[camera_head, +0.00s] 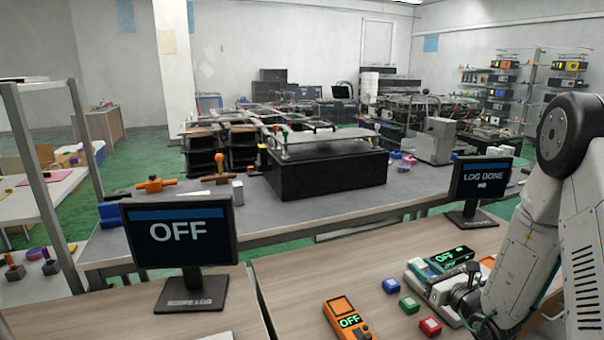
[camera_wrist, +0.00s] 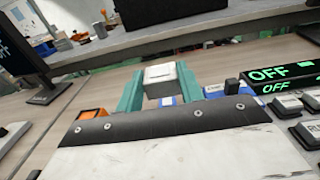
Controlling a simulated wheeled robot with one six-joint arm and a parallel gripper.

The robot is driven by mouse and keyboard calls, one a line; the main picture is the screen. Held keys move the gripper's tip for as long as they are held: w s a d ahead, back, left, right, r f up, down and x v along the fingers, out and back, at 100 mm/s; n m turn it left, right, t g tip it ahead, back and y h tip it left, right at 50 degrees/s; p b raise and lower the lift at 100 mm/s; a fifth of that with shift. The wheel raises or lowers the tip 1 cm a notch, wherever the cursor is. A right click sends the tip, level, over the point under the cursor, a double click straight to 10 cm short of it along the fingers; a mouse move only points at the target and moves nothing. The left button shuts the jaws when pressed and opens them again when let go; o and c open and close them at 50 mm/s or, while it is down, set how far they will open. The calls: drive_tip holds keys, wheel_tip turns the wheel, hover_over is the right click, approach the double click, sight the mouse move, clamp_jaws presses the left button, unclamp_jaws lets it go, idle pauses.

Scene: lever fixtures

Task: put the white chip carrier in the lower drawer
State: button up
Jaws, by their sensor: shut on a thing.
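My gripper (camera_wrist: 160,80) has two teal fingers, one on each side of a small white-grey block, which looks like the white chip carrier (camera_wrist: 161,72). The fingers are shut on it in the wrist view. Its far and lower sides are hidden. In the head view my arm comes down at the right edge, and I cannot make out the carrier there. No lower drawer can be made out in either view.
An orange handheld meter (camera_head: 346,319), a blue block (camera_head: 391,286), a green block (camera_head: 409,305) and a red block (camera_head: 430,327) sit on the wooden bench. An OFF screen (camera_head: 180,235) stands left and a LOG DONE screen (camera_head: 481,179) right. A grey table lies behind.

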drive_tip(key=a+r+n+y, duration=0.1)
drive_tip(key=a+n+y, duration=0.1)
drive_tip(key=a, duration=0.6)
drive_tip(key=d+f+m+h, duration=0.1)
drive_tip(key=d, duration=0.6)
drive_tip(key=s+d+f+m+h, duration=0.1)
drive_tip(key=d, duration=0.6)
drive_tip(key=d+f+m+h, duration=0.1)
drive_tip(key=d+h, duration=0.1)
drive_tip(key=d, duration=0.5)
drive_tip(key=shift+s+t, duration=0.15)
drive_tip(key=shift+t, duration=0.25)
drive_tip(key=s+d+f+y, duration=0.1)
drive_tip(key=s+d, duration=0.1)
drive_tip(key=d, duration=0.5)
drive_tip(key=s+d+f, duration=0.1)
drive_tip(key=s+d, duration=0.2)
drive_tip(key=d, duration=0.4)
drive_tip(key=shift+d+n+y, duration=0.2)
drive_tip(key=shift+n+y, duration=0.2)
drive_tip(key=shift+a, duration=0.1)
